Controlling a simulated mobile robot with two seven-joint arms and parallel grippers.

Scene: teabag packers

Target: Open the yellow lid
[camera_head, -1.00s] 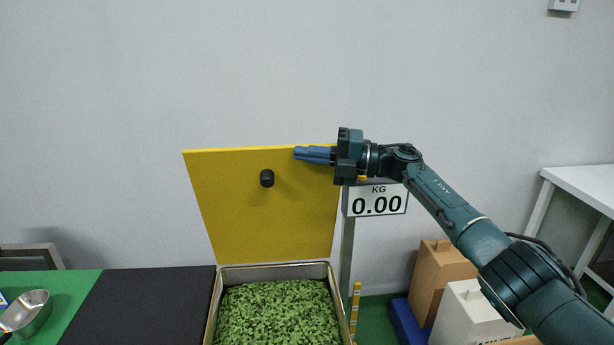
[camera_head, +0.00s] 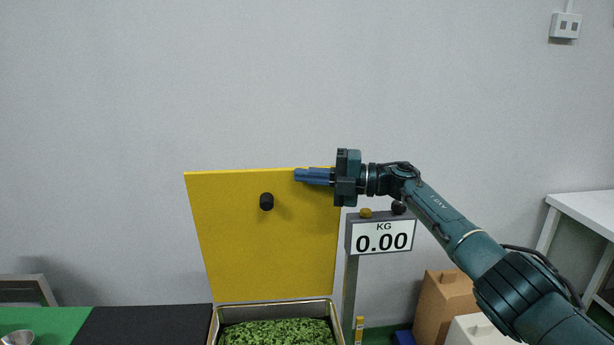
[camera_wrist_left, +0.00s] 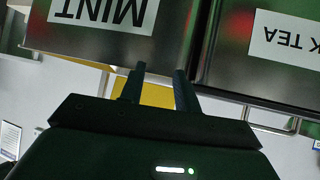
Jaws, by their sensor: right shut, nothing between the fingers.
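The yellow lid (camera_head: 260,250) stands upright and open behind a metal tray (camera_head: 221,311) of green leaves. A black knob (camera_head: 266,202) sits on the lid's face. My right gripper (camera_head: 297,175) is shut and empty, with its blue fingers at the lid's upper right edge; I cannot tell whether they touch it. My left gripper (camera_wrist_left: 160,72) shows only in the left wrist view. Its two dark fingers are apart with nothing between them, close to a metal container labelled MINT (camera_wrist_left: 100,35).
A scale display (camera_head: 383,238) reading 0.00 stands right of the lid. A black mat (camera_head: 140,325) and a metal scoop (camera_head: 18,338) are at left. Boxes (camera_head: 440,310) and a white table (camera_head: 590,208) are at right. A second container (camera_wrist_left: 225,75) is in the left wrist view.

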